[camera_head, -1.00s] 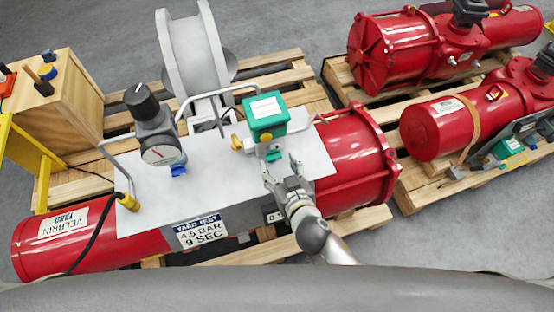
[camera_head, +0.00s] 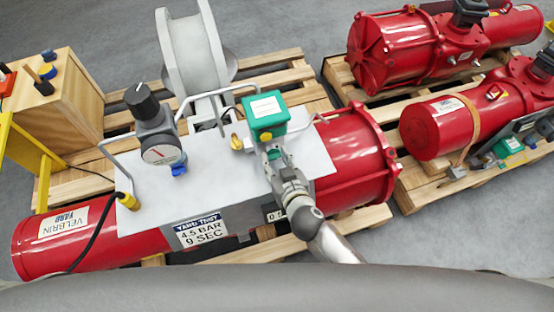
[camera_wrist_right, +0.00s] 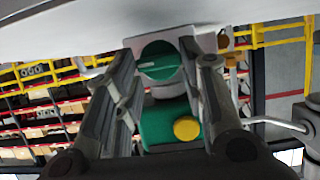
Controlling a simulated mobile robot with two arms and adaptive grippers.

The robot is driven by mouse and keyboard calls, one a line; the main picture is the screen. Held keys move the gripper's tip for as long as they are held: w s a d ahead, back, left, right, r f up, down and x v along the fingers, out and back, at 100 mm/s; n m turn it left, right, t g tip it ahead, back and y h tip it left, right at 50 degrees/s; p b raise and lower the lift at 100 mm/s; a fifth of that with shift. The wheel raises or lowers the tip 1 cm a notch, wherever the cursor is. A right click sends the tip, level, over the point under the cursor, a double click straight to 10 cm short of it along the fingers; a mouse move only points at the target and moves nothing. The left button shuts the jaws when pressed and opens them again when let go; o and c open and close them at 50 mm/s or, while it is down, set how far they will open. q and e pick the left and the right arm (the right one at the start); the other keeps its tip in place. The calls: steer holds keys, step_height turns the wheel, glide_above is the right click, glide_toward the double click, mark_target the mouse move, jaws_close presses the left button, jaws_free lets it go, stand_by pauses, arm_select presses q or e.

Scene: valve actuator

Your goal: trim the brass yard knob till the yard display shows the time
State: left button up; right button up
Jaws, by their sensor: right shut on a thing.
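My right gripper (camera_head: 274,156) reaches over the grey panel from the front, at the green box (camera_head: 266,115). In the right wrist view its fingers (camera_wrist_right: 157,66) stand either side of a round green knob (camera_wrist_right: 160,58) and are shut on it. A yellow button (camera_wrist_right: 186,128) shows on the green box. A small brass knob (camera_head: 237,142) stands left of the box, apart from the gripper. A counter (camera_head: 275,215) on the panel's front edge is partly hidden by my arm; only a "0" reads. A sign (camera_head: 200,231) says "YARD TEST 4.5 BAR 9 SEC". My left gripper is not in view.
A gauge (camera_head: 163,151) with a black-knobbed regulator (camera_head: 142,101) stands on the panel's left. A bent handle rail (camera_head: 205,95) runs behind. The red cylinder (camera_head: 350,150) lies on a wooden pallet (camera_head: 290,75). More red actuators (camera_head: 395,50) are at right.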

steer(key=shift+s+a+f+n+h+b, duration=0.1)
steer(key=shift+a+f+n+h+b, duration=0.1)
steer(key=shift+n+h+b, duration=0.55)
steer(key=shift+a+n+t+b, duration=0.1)
steer(key=shift+n+t+b, duration=0.3)
steer(key=shift+n+b, duration=0.2)
steer(key=shift+r+h, duration=0.15)
steer(key=shift+h, duration=0.1)
steer(key=o, duration=1)
steer(key=shift+s, duration=0.1)
steer(key=v, duration=1.2)
